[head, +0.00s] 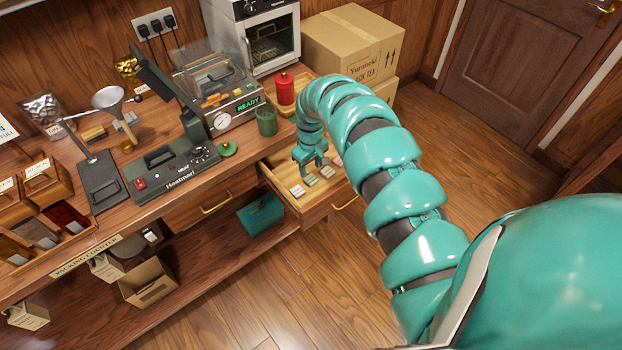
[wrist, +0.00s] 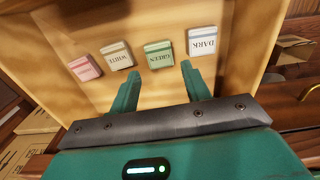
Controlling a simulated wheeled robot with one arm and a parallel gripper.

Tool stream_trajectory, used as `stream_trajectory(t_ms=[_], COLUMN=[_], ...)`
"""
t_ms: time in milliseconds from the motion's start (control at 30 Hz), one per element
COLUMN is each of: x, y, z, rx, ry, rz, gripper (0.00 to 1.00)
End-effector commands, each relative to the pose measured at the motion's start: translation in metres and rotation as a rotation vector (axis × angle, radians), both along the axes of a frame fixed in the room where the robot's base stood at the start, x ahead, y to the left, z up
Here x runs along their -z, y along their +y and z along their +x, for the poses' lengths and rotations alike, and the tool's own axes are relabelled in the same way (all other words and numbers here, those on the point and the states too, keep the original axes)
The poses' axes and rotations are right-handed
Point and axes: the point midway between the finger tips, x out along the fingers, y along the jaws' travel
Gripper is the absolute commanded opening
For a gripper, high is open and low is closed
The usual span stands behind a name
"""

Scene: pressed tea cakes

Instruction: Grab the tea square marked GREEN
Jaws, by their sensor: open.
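The tea square marked GREEN (wrist: 159,55) lies in an open drawer, with a green upper band and a pale label that reads upside down in the wrist view. It also shows in the head view (head: 312,180). My gripper (wrist: 158,78) is open and empty, its two teal fingers pointing toward the GREEN square, which lies just beyond the fingertips and roughly between them. In the head view my gripper (head: 313,162) hangs over the drawer.
The wooden drawer (head: 285,194) has low walls around the squares. Above it, the counter holds a green cup (head: 266,122), a red canister (head: 285,88) and a machine reading READY (head: 222,108). Cardboard boxes (head: 352,45) stand behind. Open floor lies right of the drawer.

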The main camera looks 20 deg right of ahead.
Motion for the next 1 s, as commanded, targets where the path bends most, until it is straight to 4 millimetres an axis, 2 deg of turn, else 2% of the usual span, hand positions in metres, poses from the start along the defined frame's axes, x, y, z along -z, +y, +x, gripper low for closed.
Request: stream_trajectory(t_ms=[600, 1000], x=[0.041, 0.050], y=[-0.001, -0.001], z=[-0.002, -0.003], rx=[-0.001, -0.001], ry=[0.003, 0.001], rz=[0.001, 0.001], gripper=[0.47, 0.47])
